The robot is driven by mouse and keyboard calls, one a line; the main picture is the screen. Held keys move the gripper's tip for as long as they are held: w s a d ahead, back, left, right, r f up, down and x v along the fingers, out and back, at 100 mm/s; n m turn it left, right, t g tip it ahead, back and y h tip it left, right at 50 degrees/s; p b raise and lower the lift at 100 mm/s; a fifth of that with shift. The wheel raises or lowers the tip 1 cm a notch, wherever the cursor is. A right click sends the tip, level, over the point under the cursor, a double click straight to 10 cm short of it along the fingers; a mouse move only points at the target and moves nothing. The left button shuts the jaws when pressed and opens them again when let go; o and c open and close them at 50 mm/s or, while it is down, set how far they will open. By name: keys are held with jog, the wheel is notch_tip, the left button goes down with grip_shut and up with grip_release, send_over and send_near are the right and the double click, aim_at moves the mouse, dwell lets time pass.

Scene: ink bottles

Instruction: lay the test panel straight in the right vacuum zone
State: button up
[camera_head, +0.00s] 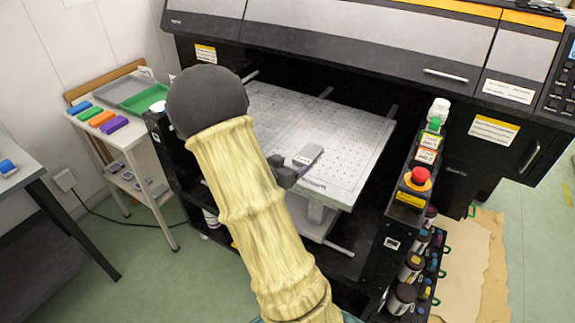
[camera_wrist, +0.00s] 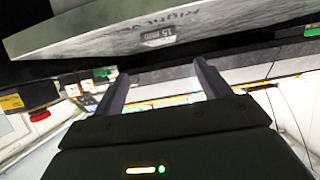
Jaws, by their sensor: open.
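A grey slab edge (camera_wrist: 90,38) with a "15 mm" label crosses the top there, beyond the fingers. I cannot tell whether it is the panel or the table.
The black printer body (camera_head: 300,60) stands behind the table. Bottles and a red button (camera_head: 418,176) line its right side. A side table at left holds a green tray (camera_head: 145,99) and coloured blocks (camera_head: 101,118). Dark ink bottles (camera_head: 402,298) stand low at right.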

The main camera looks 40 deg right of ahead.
jog(key=a+n+t+y, duration=0.2)
jog(key=a+n+y, duration=0.6)
jog(key=a, duration=0.9)
jog(key=s+a+r+n+g+y, duration=0.1)
jog(key=s+a+n+g+y, duration=0.3)
jog(key=s+a, duration=0.4)
jog(key=s+n, duration=0.1)
jog(key=s, duration=0.4)
jog(key=shift+s+a+r+n, duration=0.15)
jog(key=shift+a+r+n, duration=0.05)
jog(key=shift+r+n, duration=0.15)
